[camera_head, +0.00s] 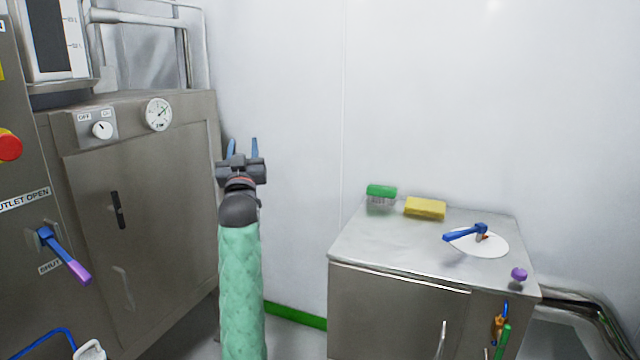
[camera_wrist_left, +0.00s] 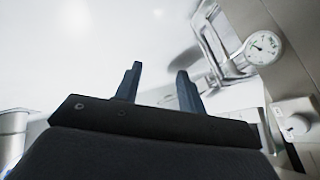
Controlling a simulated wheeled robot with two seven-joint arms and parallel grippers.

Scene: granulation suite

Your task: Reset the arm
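My left arm, in a green quilted sleeve, comes up from the lower middle-left of the head view. Its gripper (camera_head: 243,148) points upward in front of the white wall, between the steel cabinet and the low steel cabinet. The two blue fingers stand apart with nothing between them. The left wrist view shows the same gripper (camera_wrist_left: 157,88) open and empty, with pale wall beyond the fingertips. It touches nothing that I can see. My right gripper is in neither view.
A steel cabinet (camera_head: 150,200) with a gauge (camera_head: 158,114), switch (camera_head: 102,130) and blue-purple lever (camera_head: 65,256) stands left. A low cabinet (camera_head: 375,247) on the right bears a green brush (camera_head: 381,191), yellow sponge (camera_head: 425,208), white disc (camera_head: 492,246) with a blue-handled item, and purple knob (camera_head: 519,273).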

